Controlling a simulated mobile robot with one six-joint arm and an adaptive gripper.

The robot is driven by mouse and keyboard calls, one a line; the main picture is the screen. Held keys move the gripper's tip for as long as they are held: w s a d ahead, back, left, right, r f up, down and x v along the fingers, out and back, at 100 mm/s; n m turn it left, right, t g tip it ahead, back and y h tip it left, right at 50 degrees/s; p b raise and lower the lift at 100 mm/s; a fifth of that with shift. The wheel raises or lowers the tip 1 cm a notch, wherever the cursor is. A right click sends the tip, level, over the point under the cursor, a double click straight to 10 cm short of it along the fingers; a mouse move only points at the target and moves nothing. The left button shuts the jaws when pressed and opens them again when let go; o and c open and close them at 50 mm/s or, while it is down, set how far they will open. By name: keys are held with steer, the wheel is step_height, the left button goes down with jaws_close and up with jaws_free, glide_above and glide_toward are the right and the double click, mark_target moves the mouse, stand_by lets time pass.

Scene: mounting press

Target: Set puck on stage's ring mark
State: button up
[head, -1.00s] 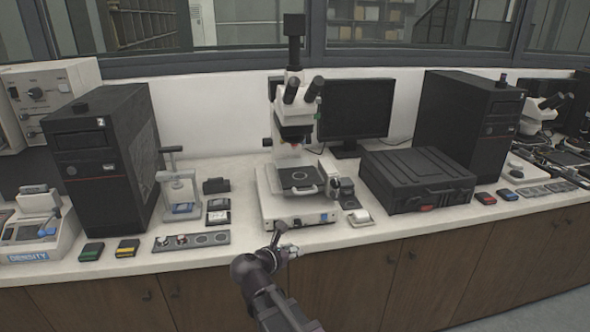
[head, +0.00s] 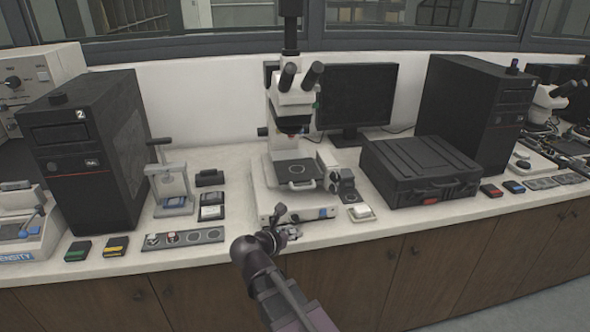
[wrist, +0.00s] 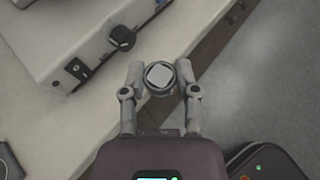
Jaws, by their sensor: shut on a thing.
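In the wrist view my gripper (wrist: 160,85) is shut on the puck (wrist: 160,74), a small round piece with a pale, square-looking top. In the head view my gripper (head: 284,235) is in front of the microscope base, near the bench's front edge; the puck cannot be made out there. The microscope (head: 293,105) stands at the middle of the bench. Its dark stage (head: 283,182) carries a ring mark (head: 298,174) under the objectives, behind a pale handle. The puck is apart from the stage, nearer to me.
A black case (head: 420,172) stands right of the microscope, with a small white block (head: 361,212) near its left side. A slotted strip (head: 183,238) and a small press (head: 171,185) stand to the left. A monitor (head: 357,98) is behind.

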steer(key=shift+r, duration=0.15)
steer(key=d+r+m+g+h+p, duration=0.1)
steer(key=d+r+p, duration=0.2)
steer(key=r+p, duration=1.4)
steer(key=shift+r+m+p, duration=0.3)
steer(key=shift+r+p, duration=0.05)
steer(key=shift+p, duration=0.2)
steer(key=shift+w, duration=0.15)
steer(key=b, duration=0.2)
glide_above(295, 170)
steer(key=s, duration=0.1)
steer(key=shift+d+f, duration=0.2)
steer(key=shift+f, duration=0.5)
steer(key=shift+w+a, duration=0.1)
steer(key=shift+w, duration=0.1)
steer(key=shift+w+f, duration=0.4)
steer(key=shift+f, duration=0.15)
steer(key=shift+f+b, duration=1.3)
steer(key=shift+b, duration=0.3)
steer(key=shift+f, duration=0.15)
